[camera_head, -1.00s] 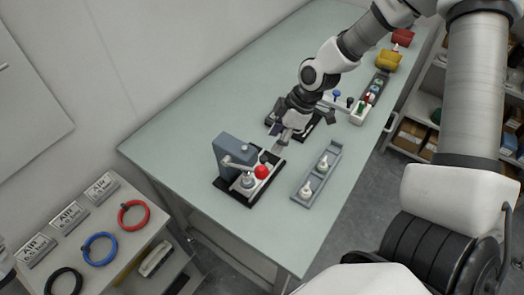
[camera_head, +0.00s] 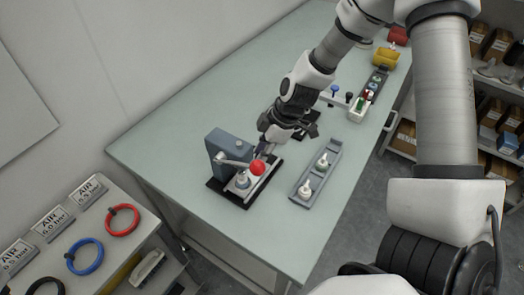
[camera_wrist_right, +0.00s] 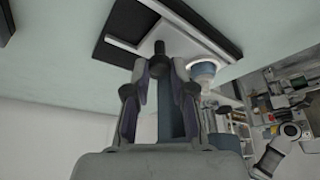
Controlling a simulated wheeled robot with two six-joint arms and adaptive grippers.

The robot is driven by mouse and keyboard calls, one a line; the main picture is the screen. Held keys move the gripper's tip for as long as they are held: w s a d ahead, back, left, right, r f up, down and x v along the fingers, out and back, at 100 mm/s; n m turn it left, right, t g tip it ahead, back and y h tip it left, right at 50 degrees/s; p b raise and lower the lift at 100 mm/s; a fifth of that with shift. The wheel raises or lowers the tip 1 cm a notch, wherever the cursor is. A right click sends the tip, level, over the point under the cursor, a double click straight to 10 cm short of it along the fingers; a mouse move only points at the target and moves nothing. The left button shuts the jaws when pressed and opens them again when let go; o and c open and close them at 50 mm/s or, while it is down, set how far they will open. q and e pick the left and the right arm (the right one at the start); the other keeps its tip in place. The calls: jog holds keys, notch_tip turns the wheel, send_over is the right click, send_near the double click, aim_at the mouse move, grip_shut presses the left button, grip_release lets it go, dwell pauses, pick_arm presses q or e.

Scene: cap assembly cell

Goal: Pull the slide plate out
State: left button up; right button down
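The press (camera_head: 223,152) stands on a black base near the table's left end, with a red ball knob (camera_head: 257,167) in front. The light slide plate (camera_head: 260,181) lies on this base; it also shows in the wrist view (camera_wrist_right: 188,32). A dark upright knob (camera_wrist_right: 160,49) stands at the plate's near edge in the wrist view. My right gripper (camera_head: 262,152) is at the press, behind the red ball. In the wrist view its two fingers (camera_wrist_right: 160,68) are apart, with the dark knob just beyond and between their tips; contact is not visible. My left gripper is out of view.
A grey tray (camera_head: 328,172) with two white-topped parts lies right of the press. Another dark fixture (camera_head: 297,122) is partly hidden behind my right arm. A side table at left holds red (camera_head: 123,220) and blue (camera_head: 85,256) hose rings. The table's left corner is clear.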

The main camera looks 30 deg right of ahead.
jog(key=shift+w+d+r, duration=0.1)
jog(key=shift+d+r, duration=0.05)
jog(key=shift+d, duration=0.05)
jog(key=d+p, duration=0.1)
jog(key=d, duration=0.1)
jog(key=w+d+p, duration=0.1)
jog(key=shift+w+r+p, duration=0.1)
jog(key=shift+r+p, duration=0.15)
jog(key=shift+p, duration=0.1)
jog(key=d, duration=0.1)
jog(key=w+d, duration=0.1)
jog(key=d, duration=0.1)
jog(key=w+d, duration=0.1)
jog(key=shift+d+f, duration=0.35)
jog(key=shift+f, duration=0.05)
jog(key=c, duration=1)
grip_release()
jog(key=shift+d, duration=0.15)
